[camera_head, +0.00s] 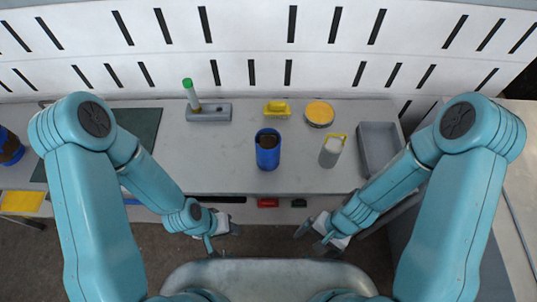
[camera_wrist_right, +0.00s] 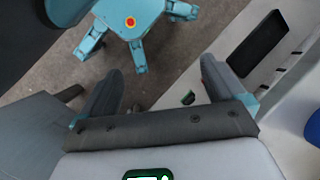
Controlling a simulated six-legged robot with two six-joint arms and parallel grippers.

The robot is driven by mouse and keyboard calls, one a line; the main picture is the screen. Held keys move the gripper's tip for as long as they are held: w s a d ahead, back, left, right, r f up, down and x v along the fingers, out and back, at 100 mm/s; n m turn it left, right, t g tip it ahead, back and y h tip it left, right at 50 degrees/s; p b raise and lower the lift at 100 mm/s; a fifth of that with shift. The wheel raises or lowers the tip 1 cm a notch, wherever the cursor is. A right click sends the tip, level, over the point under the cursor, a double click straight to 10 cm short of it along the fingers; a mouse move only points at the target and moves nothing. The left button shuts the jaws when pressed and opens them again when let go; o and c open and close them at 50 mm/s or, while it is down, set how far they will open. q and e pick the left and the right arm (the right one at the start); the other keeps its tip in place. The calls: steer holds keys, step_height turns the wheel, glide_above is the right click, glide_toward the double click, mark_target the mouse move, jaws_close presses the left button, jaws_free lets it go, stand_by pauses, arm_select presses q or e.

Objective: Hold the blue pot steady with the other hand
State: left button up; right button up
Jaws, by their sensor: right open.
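The blue pot (camera_head: 268,150) stands upright on the grey table, with dark brown contents at its top. A blue rounded surface, likely the same pot, shows at the right edge of the right wrist view (camera_wrist_right: 313,128). My right gripper (camera_head: 312,230) is open and empty, in front of the table edge and to the pot's lower right. Its spread fingers show in the right wrist view (camera_wrist_right: 162,82) with nothing between them. My left gripper (camera_head: 225,232) is in front of the table edge, to the pot's lower left; its opening is too small to read. Neither gripper touches the pot.
On the table (camera_head: 225,165) are a green-capped tube in a grey holder (camera_head: 208,113), a yellow block (camera_head: 277,108), a yellow-topped round tin (camera_head: 319,113), a grey-white cup with yellow handle (camera_head: 331,152) and a grey tray (camera_head: 379,172). The tabletop before the pot is clear.

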steer(key=w+a+f+m+y+b, duration=0.1)
steer(key=a+m+y+b, duration=0.2)
steer(key=m, duration=0.2)
steer(key=m+t+y+b, duration=0.55)
steer(key=m+t, duration=0.45)
steer(key=m, duration=0.3)
glide_toward(278, 161)
steer(key=a, duration=0.1)
steer(key=w+a, duration=0.1)
steer(key=shift+a+h+b, duration=0.25)
steer(key=shift+a+b, duration=0.1)
steer(key=shift+b, duration=0.05)
steer(key=b+x, duration=0.2)
steer(key=x, duration=0.6)
steer(key=shift+w+f+b, duration=0.15)
steer(key=shift+b, duration=0.2)
arm_select(q)
step_height(278, 161, down, 14)
arm_select(e)
steer(key=shift+w+a+f, duration=0.1)
steer(key=shift+w+a, duration=0.3)
steer(key=shift+a, duration=0.2)
